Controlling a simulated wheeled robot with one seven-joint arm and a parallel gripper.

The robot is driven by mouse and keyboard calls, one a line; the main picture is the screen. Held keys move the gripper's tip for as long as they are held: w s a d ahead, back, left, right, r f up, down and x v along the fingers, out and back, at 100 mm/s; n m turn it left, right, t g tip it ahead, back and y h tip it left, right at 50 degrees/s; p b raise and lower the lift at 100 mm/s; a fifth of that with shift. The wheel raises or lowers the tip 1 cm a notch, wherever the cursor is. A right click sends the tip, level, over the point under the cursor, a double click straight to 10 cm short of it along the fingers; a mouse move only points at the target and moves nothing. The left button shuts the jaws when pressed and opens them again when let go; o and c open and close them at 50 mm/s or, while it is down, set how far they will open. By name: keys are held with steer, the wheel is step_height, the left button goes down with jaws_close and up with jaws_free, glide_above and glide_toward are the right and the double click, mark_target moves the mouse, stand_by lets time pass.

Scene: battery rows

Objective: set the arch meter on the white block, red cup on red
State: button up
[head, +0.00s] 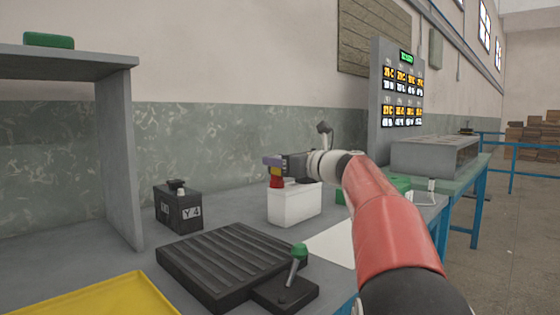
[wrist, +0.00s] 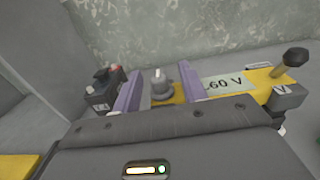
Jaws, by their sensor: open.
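The arch meter (wrist: 195,88) is a yellow bar with a pale label, partly readable as "60 V", in the wrist view. A grey knob (wrist: 161,82) stands on it and a black-tipped lever (wrist: 287,62) rises at its right end. The white block (head: 294,205) stands on the bench in the head view. The red cup (head: 276,182) shows at the block's top left edge; I cannot tell whether it is seated. My gripper (head: 272,160) is open above it, its purple fingers (wrist: 146,92) on either side of the knob. My arm hides most of the meter in the head view.
A black block marked Y4 (head: 180,208) stands left of the white block. A ribbed black tray (head: 225,262) and a green-knobbed lever (head: 297,262) are in front. A grey shelf (head: 118,150) rises at left. A meter panel (head: 387,100) stands behind right.

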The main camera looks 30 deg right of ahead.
steer(key=v, duration=0.7)
steer(key=shift+s, duration=0.4)
